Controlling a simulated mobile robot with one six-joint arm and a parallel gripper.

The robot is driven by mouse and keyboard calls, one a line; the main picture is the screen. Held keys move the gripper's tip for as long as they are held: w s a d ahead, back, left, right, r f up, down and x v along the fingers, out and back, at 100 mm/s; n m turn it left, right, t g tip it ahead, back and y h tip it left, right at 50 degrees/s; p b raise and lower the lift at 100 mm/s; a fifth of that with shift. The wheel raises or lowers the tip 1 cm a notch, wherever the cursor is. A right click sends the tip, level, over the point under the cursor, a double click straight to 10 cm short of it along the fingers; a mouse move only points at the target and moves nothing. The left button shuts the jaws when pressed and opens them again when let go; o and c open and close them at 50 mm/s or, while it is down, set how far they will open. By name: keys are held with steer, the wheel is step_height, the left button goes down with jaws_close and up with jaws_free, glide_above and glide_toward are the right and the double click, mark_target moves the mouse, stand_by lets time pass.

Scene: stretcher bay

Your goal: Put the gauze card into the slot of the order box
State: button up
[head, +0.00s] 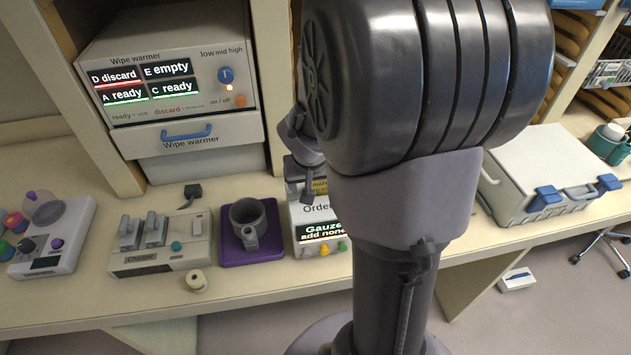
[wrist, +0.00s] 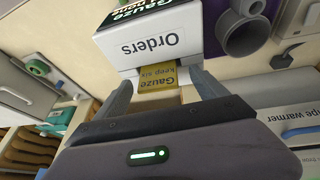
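The order box (head: 318,230) stands on the counter, white and grey. Its Orders label also shows in the wrist view (wrist: 140,48). Its screen reads "Gauze add none". The yellow gauze card (wrist: 155,78), lettered "Gauze keep six", is at the box's edge beside the Orders label. It shows as a small yellow patch above the label in the head view (head: 320,186). My gripper (wrist: 160,80) has one finger at each side of the card. I cannot tell whether the fingers touch its edges, or how deep it is in the slot, which is hidden.
A grey mug (head: 248,222) stands on a purple mat (head: 263,258) just left of the box. A charger (head: 160,258) lies farther left. The wipe warmer (head: 180,60) is behind. A lidded white case (head: 545,170) is to the right. My arm hides the counter right of the box.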

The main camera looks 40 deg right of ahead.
steer(key=p+v, duration=0.5)
steer(key=v, duration=1.2)
steer(key=shift+r, duration=0.25)
steer(key=shift+a, duration=0.1)
